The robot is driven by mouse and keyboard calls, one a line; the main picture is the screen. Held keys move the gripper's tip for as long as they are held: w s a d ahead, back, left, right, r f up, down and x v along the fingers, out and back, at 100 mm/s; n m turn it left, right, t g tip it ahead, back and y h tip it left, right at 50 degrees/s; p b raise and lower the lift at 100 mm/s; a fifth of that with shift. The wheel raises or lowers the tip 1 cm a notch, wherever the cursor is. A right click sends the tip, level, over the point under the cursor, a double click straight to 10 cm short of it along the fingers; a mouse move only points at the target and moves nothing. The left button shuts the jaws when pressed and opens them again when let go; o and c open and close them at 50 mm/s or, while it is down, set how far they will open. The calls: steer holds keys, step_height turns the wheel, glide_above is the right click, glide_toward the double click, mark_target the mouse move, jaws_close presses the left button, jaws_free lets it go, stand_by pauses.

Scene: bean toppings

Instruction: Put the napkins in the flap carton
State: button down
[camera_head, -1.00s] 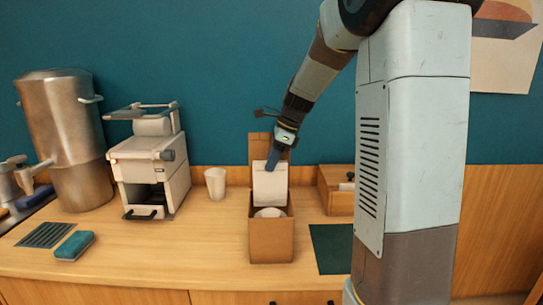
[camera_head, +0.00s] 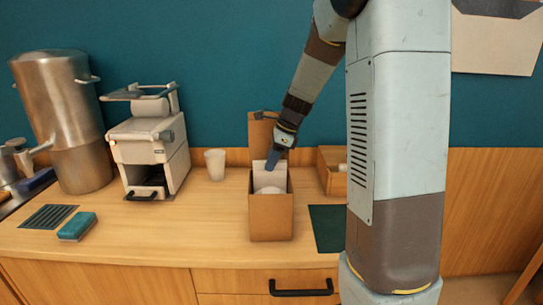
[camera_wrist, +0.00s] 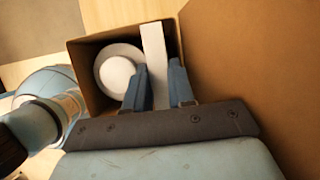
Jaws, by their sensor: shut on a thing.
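The flap carton (camera_head: 271,218) is an open brown box on the counter, with its flap (camera_head: 261,131) standing up at the back. My gripper (camera_head: 274,163) reaches down into the carton's opening. It is shut on the napkins (camera_head: 262,172), a white upright slab, partly lowered inside the carton with its top above the rim. In the wrist view the napkins (camera_wrist: 154,48) show edge-on between my two blue fingers (camera_wrist: 160,88), beside a white round item (camera_wrist: 117,73) in the carton. The napkins' lower end is hidden.
A white cup (camera_head: 215,163) stands left of the carton, with a coffee machine (camera_head: 150,145) and metal urn (camera_head: 66,120) farther left. A wooden box (camera_head: 331,171) and dark green mat (camera_head: 328,226) are at right. A teal sponge (camera_head: 77,226) lies at front left.

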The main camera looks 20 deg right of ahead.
mark_target(272, 174)
steer(key=shift+f, duration=2.4)
steer(key=c, duration=0.9)
jaws_free()
steer(key=shift+r, duration=6)
